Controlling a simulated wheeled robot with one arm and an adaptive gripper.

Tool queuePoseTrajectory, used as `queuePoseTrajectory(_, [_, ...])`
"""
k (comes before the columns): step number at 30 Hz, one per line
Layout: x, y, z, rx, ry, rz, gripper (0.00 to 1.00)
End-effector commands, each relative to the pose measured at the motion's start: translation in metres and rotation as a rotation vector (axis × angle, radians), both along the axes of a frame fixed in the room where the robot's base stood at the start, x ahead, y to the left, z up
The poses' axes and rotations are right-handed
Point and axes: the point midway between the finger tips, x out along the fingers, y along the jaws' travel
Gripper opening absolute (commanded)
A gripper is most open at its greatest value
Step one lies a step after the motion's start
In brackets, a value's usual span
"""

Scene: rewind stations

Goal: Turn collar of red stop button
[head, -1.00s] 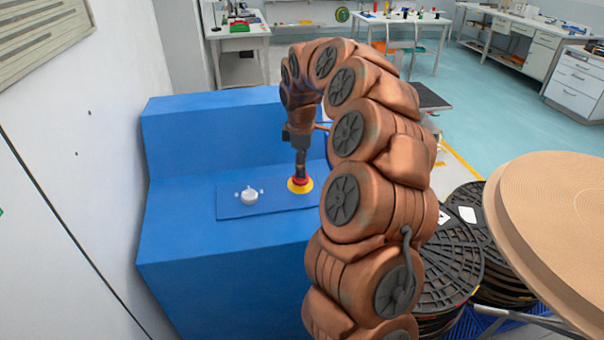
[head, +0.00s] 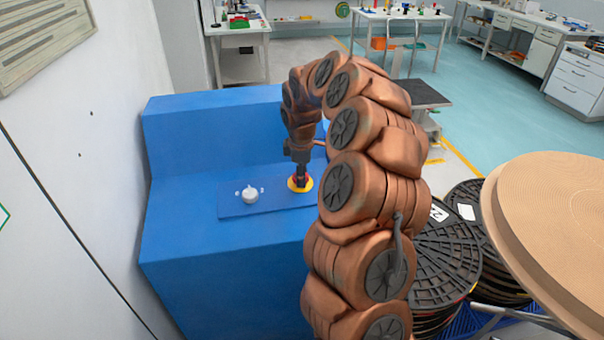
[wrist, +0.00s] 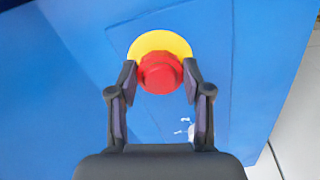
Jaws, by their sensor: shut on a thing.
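The red stop button (wrist: 161,73) sits on a round yellow plate (wrist: 160,41) on the blue panel. In the wrist view my gripper (wrist: 160,78) has one finger at each side of the red collar, shut on it near the fingertips. In the head view my gripper (head: 300,182) points down onto the button and hides most of it. The yellow plate (head: 293,186) shows around the fingertips.
A white knob (head: 250,196) stands on the same blue panel (head: 228,209), left of the button. The blue console's raised back (head: 210,130) rises behind. Black reels (head: 440,260) and a large tan roll (head: 550,220) are to the right.

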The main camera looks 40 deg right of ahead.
Motion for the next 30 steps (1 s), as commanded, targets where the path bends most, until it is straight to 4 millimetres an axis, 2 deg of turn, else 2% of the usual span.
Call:
queuePoseTrajectory(1, [0.0,0.0001,0.0,0.0,0.0,0.0,0.36])
queuePoseTrajectory(7, [0.0,0.0003,0.0,0.0,0.0,0.0,0.15])
queuePoseTrajectory(17, [-0.0004,0.0003,-0.0032,0.008,-0.002,-0.054,0.14])
queuePoseTrajectory(30, [-0.0009,-0.0004,-0.0054,0.046,-0.019,-0.359,0.14])
